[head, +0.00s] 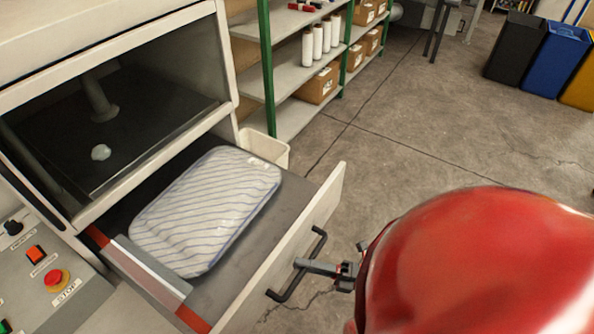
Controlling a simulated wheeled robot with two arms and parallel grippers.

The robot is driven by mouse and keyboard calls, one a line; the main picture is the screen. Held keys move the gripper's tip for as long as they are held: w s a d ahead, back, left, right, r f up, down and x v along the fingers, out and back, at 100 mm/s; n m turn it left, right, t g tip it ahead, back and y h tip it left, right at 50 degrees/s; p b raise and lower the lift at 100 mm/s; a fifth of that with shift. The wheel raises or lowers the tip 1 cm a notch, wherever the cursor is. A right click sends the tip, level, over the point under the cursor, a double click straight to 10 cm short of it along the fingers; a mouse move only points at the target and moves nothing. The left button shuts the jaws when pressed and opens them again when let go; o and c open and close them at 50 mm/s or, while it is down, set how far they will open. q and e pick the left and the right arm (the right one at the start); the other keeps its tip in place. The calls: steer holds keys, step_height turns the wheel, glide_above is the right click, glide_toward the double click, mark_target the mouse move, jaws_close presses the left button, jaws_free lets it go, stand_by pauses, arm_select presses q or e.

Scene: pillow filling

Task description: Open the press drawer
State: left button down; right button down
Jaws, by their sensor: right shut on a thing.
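The press drawer (335,194) is pulled out below the press chamber (150,110). A striped white pillow (207,208) lies flat inside it. The drawer's dark bar handle (288,287) is on its front panel. My right gripper (305,265) is shut on this handle, coming from the right. My red arm shell covers the lower right of the head view and hides the floor behind it. My left gripper is not in view.
A control panel (85,300) with a red stop button (57,280) is at the lower left. A green-framed shelf (268,70) with rolls and boxes stands behind the drawer, with a pale bin (265,148) beside it. Open concrete floor (440,120) lies to the right; bins (556,57) stand far off.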

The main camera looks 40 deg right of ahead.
steer(key=shift+s+d, duration=0.25)
steer(key=shift+s, duration=0.55)
steer(key=c, duration=0.8)
jaws_free()
steer(key=b+v, duration=0.9)
steer(key=v, duration=0.8)
steer(key=shift+d, duration=0.2)
